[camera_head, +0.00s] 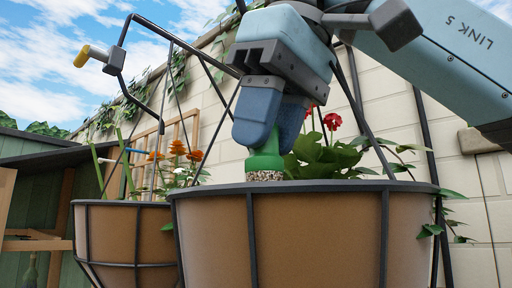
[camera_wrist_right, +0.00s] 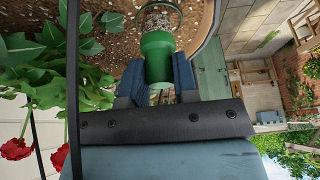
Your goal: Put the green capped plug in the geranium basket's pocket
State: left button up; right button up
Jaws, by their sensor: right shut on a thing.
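My right gripper (camera_head: 266,140) is shut on the green capped plug (camera_head: 265,162), holding it upright by its green part just above the near rim of the geranium basket (camera_head: 320,230). The plug's speckled lower end shows above the rim in the head view; its very bottom is hidden behind it. In the right wrist view the green plug (camera_wrist_right: 158,55) lies between the blue fingers (camera_wrist_right: 158,85), its speckled end toward the soil within a round dark-edged ring, likely the pocket (camera_wrist_right: 176,8). I cannot tell whether it is inside. My left gripper is not in view.
Geranium leaves (camera_head: 325,155) and red flowers (camera_head: 332,121) stand close right of the gripper. Black hanger rods rise around the basket. A second basket (camera_head: 120,235) with orange flowers (camera_head: 177,147) hangs at left. A black arm with a yellow end (camera_head: 82,57) is at upper left.

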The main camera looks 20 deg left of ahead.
aim_at(256, 169)
jog(key=shift+a+f, duration=0.1)
jog(key=shift+a, duration=0.55)
jog(key=shift+w+d+f+p, duration=0.1)
jog(key=shift+f+p, duration=0.1)
jog(key=shift+f, duration=0.65)
jog(key=shift+w+d+f+p, duration=0.1)
jog(key=shift+f+p, duration=0.05)
jog(key=shift+f, duration=0.7)
jog(key=shift+s+a, duration=0.1)
jog(key=o, duration=1)
jog(key=shift+f, duration=0.1)
jog(key=v, duration=1.2)
jog(key=shift+b, duration=0.4)
